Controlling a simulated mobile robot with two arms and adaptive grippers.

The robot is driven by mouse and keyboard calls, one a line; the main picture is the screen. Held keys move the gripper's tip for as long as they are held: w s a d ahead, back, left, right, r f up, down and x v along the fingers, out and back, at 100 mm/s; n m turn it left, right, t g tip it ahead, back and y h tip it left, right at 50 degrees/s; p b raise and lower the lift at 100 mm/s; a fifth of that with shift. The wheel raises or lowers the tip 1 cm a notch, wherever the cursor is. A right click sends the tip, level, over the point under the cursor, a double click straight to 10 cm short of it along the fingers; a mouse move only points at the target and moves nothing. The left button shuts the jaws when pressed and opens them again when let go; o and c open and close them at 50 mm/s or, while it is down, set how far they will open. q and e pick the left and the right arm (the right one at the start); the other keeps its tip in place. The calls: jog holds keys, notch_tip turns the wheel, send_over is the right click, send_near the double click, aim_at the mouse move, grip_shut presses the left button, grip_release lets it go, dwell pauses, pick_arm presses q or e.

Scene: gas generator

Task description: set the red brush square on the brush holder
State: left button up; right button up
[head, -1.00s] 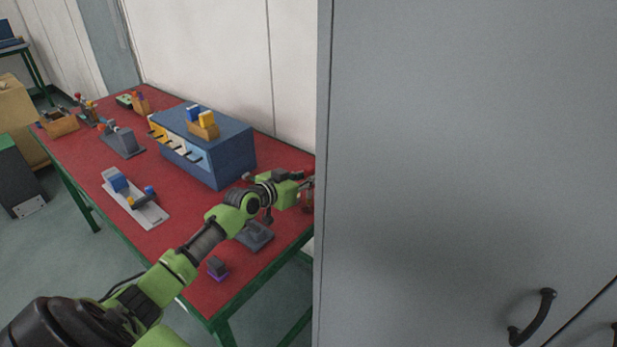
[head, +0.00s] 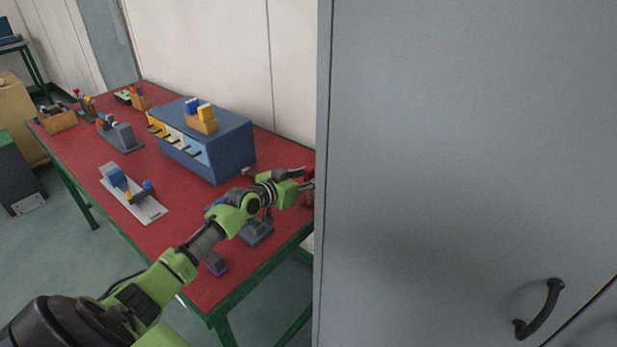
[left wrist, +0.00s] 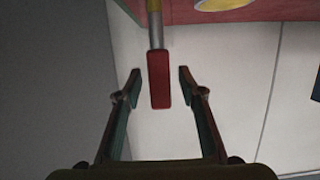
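In the left wrist view a red block-like piece (left wrist: 159,80) on a yellow and grey shaft lies between the fingers of my left gripper (left wrist: 160,74). It looks like the red brush. Gaps show on both sides, so the gripper is open and not touching it. In the head view my left gripper (head: 306,180) is at the table's right end, beside the grey cabinet edge, with a bit of red (head: 309,198) just below it. A grey base (head: 257,231) under the arm may be the brush holder; I cannot be sure. My right gripper is not in view.
The grey cabinet (head: 450,150) blocks the right side. A blue box (head: 230,152) stands behind my left arm on the red table (head: 185,240).

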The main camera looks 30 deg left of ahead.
pick_arm(q)
jog(key=shift+s, duration=0.2)
jog(key=d+v, duration=0.1)
jog(key=v, duration=1)
jog(key=shift+s+a+r, duration=0.15)
jog(key=shift+s+a, duration=0.2)
jog(key=shift+a, duration=0.1)
